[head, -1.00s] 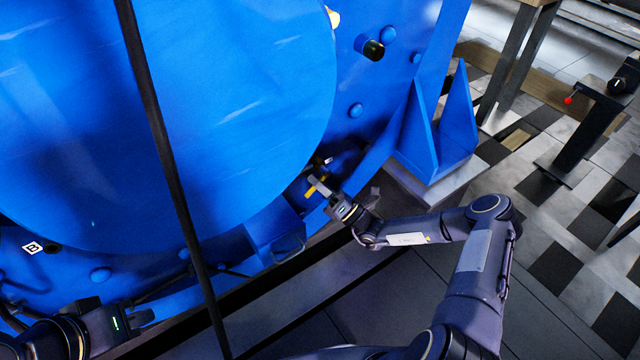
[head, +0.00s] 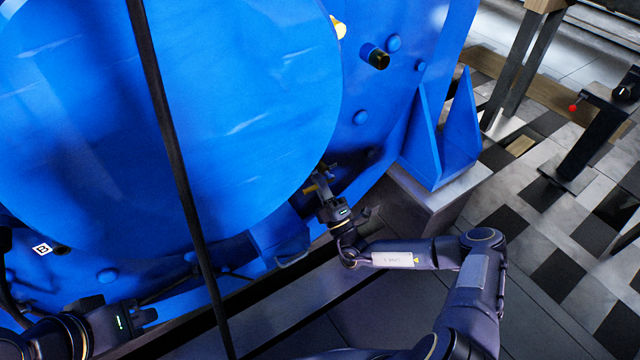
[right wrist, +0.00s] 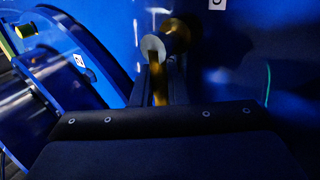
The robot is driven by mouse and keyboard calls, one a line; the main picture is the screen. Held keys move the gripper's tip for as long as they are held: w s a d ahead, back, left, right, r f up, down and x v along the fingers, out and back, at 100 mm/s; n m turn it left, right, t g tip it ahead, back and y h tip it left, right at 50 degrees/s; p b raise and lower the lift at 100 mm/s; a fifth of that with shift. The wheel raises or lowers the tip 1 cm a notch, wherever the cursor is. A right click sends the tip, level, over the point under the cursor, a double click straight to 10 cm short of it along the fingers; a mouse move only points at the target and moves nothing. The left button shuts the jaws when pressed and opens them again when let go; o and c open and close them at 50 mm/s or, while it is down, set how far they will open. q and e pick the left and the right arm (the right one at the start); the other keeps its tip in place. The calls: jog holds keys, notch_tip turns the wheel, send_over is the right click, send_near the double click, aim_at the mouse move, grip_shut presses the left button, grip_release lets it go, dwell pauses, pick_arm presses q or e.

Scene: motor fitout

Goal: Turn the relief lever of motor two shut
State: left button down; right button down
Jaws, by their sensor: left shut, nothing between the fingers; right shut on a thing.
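The big blue motor (head: 230,110) fills the left and middle of the head view. The relief lever, a small yellow handle (head: 309,189), sits low on its right side, partly hidden by my right gripper (head: 321,184). That gripper is shut on the lever. In the right wrist view, the brass-yellow lever (right wrist: 159,88) runs between the dark fingers, below a round grey-ended fitting (right wrist: 153,48). My left gripper (head: 146,316) is shut and empty at the lower left, in front of the motor's base.
A black cable (head: 180,170) hangs across the head view before the motor. A blue bracket (head: 445,140) stands to the right of the lever. A black stand with a red knob (head: 590,130) is on the checkered floor at the right.

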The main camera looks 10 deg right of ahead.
dwell(0.4)
jog(key=c, duration=1.5)
grip_release()
jog(key=v, duration=0.8)
jog(key=shift+p, duration=0.3)
